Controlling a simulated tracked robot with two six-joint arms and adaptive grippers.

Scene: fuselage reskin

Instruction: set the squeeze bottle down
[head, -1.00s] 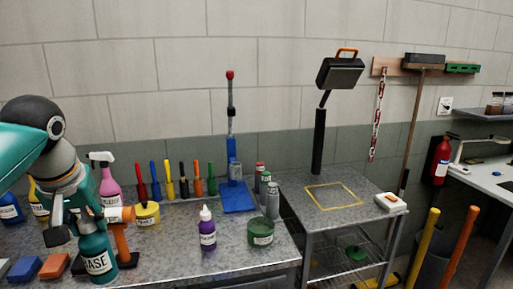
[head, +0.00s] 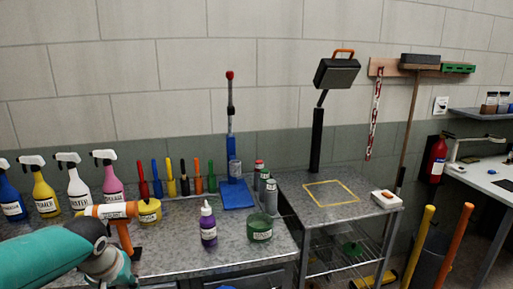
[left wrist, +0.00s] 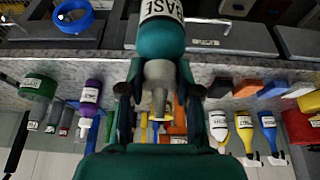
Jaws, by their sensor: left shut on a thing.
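A teal bottle (left wrist: 160,42) with a white label ending in "ASE" and a grey nozzle is held in my left gripper (left wrist: 158,95). The wrist view is upside down; the fingers sit on both sides of the bottle's nozzle end. In the head view, my left gripper is low at the left, at the front of the workbench (head: 180,262); the bottle is mostly hidden or cut off there. A purple squeeze bottle (head: 208,226) stands upright on the bench, apart from the gripper. My right gripper is out of view.
Several spray bottles (head: 78,190) stand at the bench's back left. An orange-handled tool (head: 122,226) and a yellow tub (head: 149,212) are near my gripper. A green tub (head: 260,227) stands right of the purple bottle. A side cart has a yellow outlined square (head: 332,194), empty inside.

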